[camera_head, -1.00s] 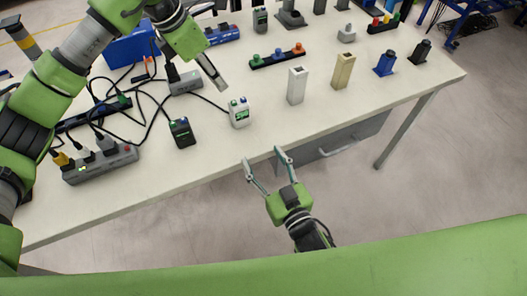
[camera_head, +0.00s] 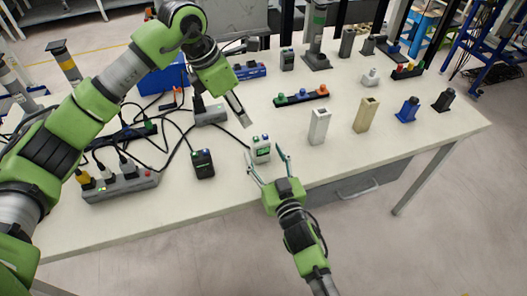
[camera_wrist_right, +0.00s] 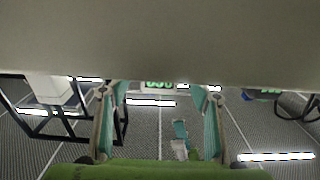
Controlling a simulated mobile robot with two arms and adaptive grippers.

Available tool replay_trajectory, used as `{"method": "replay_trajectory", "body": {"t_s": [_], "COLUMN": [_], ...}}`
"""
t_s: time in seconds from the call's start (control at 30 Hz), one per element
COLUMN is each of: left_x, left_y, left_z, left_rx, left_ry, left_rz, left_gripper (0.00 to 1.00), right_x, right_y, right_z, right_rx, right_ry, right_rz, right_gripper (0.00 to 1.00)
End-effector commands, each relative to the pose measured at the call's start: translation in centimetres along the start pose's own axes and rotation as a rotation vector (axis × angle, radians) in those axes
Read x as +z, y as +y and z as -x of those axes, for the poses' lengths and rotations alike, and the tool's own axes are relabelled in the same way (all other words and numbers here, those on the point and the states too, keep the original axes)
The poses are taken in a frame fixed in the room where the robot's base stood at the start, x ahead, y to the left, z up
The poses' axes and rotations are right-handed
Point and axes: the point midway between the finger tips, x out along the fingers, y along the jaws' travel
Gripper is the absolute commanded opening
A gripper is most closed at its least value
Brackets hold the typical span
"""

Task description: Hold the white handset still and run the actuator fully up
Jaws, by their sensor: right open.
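The white handset (camera_head: 261,149) stands on the table near its front edge, with a green display and small coloured buttons on top. My right gripper (camera_head: 265,157) is open at the front edge, its fingers on either side of the handset in the head view; contact cannot be told. In the right wrist view the open fingers (camera_wrist_right: 160,92) point at a green display (camera_wrist_right: 160,85), the rest hidden behind a pale slab. My left gripper (camera_head: 242,117) is just above and left of the handset, pointing down; its opening is unclear. I cannot tell which thing is the actuator.
A black handset (camera_head: 203,164) and a grey power strip (camera_head: 121,183) with cables lie to the left. White (camera_head: 319,127) and tan (camera_head: 366,115) blocks stand to the right. A black strip with coloured buttons (camera_head: 301,96) lies behind. The table front is clear right of the handset.

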Motion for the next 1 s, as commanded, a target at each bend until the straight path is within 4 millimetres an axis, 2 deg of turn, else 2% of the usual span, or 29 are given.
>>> {"method": "replay_trajectory", "body": {"t_s": [0.17, 0.47, 0.63, 0.73, 0.83, 1.0], "left_x": [0.0, 0.01, 0.01, 0.01, 0.01, 0.01], "left_y": [0.0, 0.0, 0.0, 0.0, 0.0, 0.0], "left_z": [0.0, 0.0, 0.0, 0.0, 0.0, 0.0], "left_rx": [0.0, 0.0, 0.0, 0.0, 0.0, 0.0], "left_ry": [0.0, 0.0, 0.0, 0.0, 0.0, 0.0], "left_rz": [0.0, 0.0, 0.0, 0.0, 0.0, 0.0], "left_gripper": [0.28, 0.28, 0.28, 0.25, 0.0, 0.0], "right_x": [-0.04, 0.01, 0.0, 0.0, 0.0, 0.0], "right_y": [0.01, 0.01, 0.01, 0.01, 0.01, 0.01], "right_z": [-1.23, -1.38, -1.36, -1.36, -1.36, -1.35], "right_rx": [0.0, 0.0, 0.0, 0.0, 0.0, 0.0], "right_ry": [0.0, 0.0, 0.0, 0.0, 0.0, 0.0], "right_rz": [-0.001, -0.001, -0.001, -0.001, -0.001, -0.001], "right_gripper": [0.57, 0.57, 0.15, 0.13, 0.13, 0.13]}}
